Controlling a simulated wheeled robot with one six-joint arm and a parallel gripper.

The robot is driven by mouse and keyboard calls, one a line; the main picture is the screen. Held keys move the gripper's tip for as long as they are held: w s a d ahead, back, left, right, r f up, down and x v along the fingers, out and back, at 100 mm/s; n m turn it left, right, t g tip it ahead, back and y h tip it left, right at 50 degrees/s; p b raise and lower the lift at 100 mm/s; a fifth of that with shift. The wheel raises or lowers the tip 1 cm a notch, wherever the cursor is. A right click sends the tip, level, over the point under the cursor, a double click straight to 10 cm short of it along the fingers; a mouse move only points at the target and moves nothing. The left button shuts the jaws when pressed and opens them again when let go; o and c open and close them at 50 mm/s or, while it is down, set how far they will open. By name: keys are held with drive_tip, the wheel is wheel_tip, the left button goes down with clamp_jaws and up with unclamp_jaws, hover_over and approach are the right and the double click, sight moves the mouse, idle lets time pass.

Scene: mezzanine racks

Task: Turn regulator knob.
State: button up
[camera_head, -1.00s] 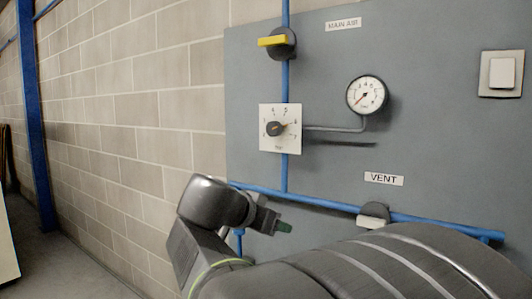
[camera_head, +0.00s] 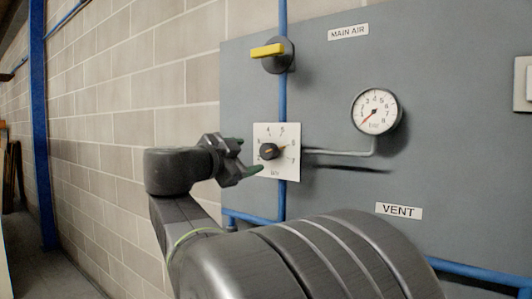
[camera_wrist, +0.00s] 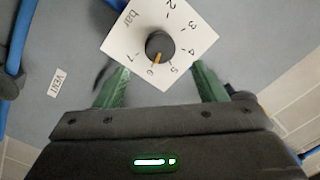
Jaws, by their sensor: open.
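The regulator knob (camera_head: 269,151) is a small dark round knob on a square white dial plate (camera_head: 290,170) marked in bar. In the wrist view the knob (camera_wrist: 160,44) shows an orange pointer directed between 5 and 6, nearer 6. My gripper (camera_head: 250,154) is just left of the knob in the head view, its green fingertips close to the plate. In the wrist view my gripper (camera_wrist: 161,68) is open, with one finger to each side and the knob ahead, centred between them. No contact with the knob shows.
A gauge (camera_head: 376,111) right of the dial has its red needle low. A yellow-handled valve (camera_head: 269,51) sits above on the blue pipe (camera_head: 283,90). A VENT label (camera_head: 398,211) is at lower right. A block wall (camera_head: 120,110) stands at left.

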sight(265, 153)
drive_tip(key=p+x, duration=0.1)
drive_tip(key=x, duration=0.7)
drive_tip(key=shift+w+d, duration=0.2)
drive_tip(key=shift+w, duration=0.15)
drive_tip(key=c, duration=1)
